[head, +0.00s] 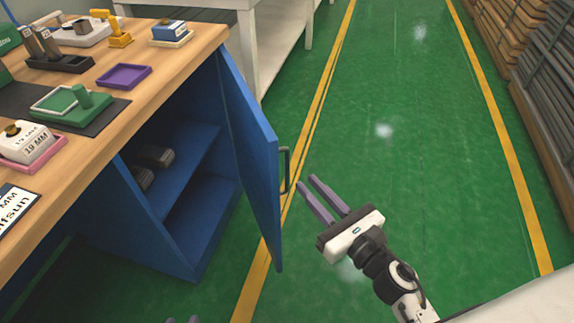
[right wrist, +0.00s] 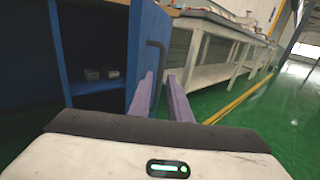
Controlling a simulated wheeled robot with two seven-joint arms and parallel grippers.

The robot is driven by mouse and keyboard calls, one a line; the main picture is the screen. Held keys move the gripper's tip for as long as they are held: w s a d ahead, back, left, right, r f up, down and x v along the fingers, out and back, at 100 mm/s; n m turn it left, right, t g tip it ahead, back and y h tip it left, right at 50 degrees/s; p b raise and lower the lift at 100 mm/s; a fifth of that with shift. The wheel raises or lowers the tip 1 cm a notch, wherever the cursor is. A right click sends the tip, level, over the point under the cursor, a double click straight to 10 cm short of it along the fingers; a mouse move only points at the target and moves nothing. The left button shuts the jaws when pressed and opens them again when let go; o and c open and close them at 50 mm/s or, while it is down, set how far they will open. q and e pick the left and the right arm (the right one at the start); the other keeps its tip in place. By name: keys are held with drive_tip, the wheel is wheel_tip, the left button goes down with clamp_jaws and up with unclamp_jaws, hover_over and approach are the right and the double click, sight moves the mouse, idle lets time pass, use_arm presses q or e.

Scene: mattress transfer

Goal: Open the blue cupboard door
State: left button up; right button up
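The blue cupboard door (head: 252,150) stands swung out from the blue cupboard (head: 175,245), and the inside shows. A dark bar handle (head: 286,170) is on the door's outer face, near its free edge. My right gripper (head: 318,186) is open and empty, just to the right of the handle and apart from it in the head view. In the right wrist view the handle (right wrist: 154,62) stands beyond the gripper's two purple fingers (right wrist: 163,95). Only the tips of my left gripper (head: 182,320) show at the bottom edge of the head view.
The wooden worktop (head: 185,65) above the cupboard carries trays, stamps and blocks. Dark objects (head: 155,157) lie on the cupboard's shelf. A white table (head: 262,45) stands behind. Stacked boards (head: 540,70) line the right side. The green floor between is clear.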

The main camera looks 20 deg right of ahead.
sight(288, 163)
drive_tip(key=p+x, duration=0.1)
drive_tip(key=x, duration=0.8)
drive_tip(key=shift+w, duration=0.45)
clamp_jaws()
